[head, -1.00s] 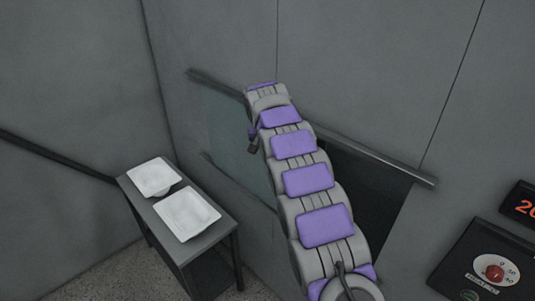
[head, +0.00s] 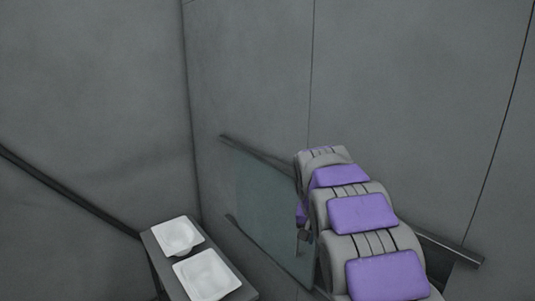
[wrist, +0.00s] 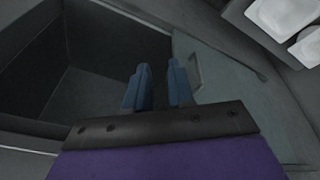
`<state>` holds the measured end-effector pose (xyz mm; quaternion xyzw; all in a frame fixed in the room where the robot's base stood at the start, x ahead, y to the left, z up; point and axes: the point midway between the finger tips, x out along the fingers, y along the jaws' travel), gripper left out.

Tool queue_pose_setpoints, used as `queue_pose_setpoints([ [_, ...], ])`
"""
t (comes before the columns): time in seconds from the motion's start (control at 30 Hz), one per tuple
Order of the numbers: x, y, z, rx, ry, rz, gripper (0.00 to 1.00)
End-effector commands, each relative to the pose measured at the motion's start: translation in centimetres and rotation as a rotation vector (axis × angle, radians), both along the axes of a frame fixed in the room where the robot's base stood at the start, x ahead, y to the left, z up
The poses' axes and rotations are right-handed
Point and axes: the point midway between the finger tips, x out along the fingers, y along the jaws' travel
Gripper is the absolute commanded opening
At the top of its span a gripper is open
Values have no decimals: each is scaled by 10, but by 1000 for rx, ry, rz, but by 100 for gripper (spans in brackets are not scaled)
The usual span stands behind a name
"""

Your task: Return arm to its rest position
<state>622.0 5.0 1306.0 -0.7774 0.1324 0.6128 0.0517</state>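My arm rises from the bottom right of the head view, its grey and purple links bent toward the wall. The tip of the arm is turned away there, so the fingers do not show clearly. In the wrist view my gripper (wrist: 158,85) has two blue fingers apart with nothing between them. It is in front of a dark recess (wrist: 90,60) and near a greenish sliding panel (wrist: 235,95) with a small handle (wrist: 195,70). The panel also shows in the head view (head: 262,205), left of the arm, and the arm hides part of it.
Two white tub shells, one behind (head: 177,237) and one in front (head: 207,275), lie on a dark table (head: 158,262) at lower left. They also show at the wrist view's upper right. Rails (head: 245,150) run along the wall. Space above the arm is clear.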

Motion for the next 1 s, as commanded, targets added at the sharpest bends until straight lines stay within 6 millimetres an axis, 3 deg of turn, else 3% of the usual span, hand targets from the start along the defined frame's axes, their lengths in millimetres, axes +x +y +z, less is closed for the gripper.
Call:
queue_pose_setpoints([
  [0.03,-20,-3,1,1,14,3,23],
  [0.43,-174,-18,-20,31,163,65,23],
  [0.67,-269,-17,-46,62,244,117,23],
  [1.0,-402,-8,-99,116,353,212,23],
])
